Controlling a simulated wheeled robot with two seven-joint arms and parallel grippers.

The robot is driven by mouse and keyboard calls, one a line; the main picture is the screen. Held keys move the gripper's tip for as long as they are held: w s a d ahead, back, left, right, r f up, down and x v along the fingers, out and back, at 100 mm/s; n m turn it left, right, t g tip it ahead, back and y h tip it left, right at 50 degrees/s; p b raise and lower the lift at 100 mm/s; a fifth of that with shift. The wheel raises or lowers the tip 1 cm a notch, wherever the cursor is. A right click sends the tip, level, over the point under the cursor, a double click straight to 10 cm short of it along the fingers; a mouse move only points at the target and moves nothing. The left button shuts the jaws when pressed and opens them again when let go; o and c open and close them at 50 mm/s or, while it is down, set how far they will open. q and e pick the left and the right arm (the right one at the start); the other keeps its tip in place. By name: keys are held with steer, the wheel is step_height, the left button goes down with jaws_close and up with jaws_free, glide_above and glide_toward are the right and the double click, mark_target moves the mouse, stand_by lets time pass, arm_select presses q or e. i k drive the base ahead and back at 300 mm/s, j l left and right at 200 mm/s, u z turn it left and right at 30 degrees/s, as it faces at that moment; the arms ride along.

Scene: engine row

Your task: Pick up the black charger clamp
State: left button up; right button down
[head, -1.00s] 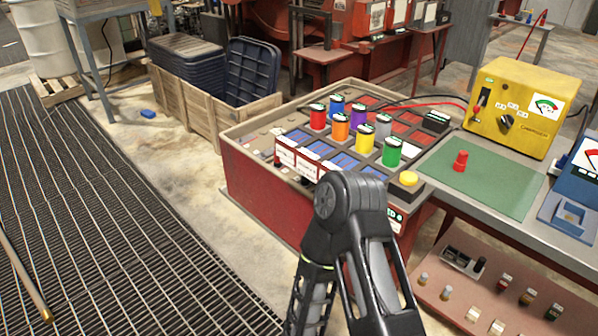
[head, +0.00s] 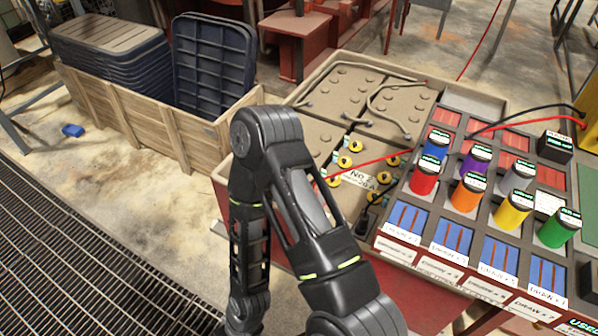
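A dark clamp-like piece (head: 363,221) rests at the right side of the open battery tray, beside the front blue slots; I cannot tell for sure that it is the black charger clamp. A black cable (head: 520,115) runs in from the right edge and passes behind the coloured cylinders. A red cable (head: 345,167) runs across to the battery tops. Only the edge of the yellow charger (head: 590,125) shows at the right. One of my arms stands bent in front of the tray and hides part of it. Neither gripper is in view.
Batteries with yellow-and-black caps (head: 345,160) sit in the tray. A rack of coloured cylinders (head: 470,190) stands to its right. A wooden crate (head: 185,145) with dark blue trays is at the left. A blue block (head: 72,130) lies on the floor near the grating (head: 80,250).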

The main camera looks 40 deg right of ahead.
mark_target(361, 229)
steer(key=i, duration=1.45)
steer(key=z, duration=4.35)
steer(key=i, duration=0.5)
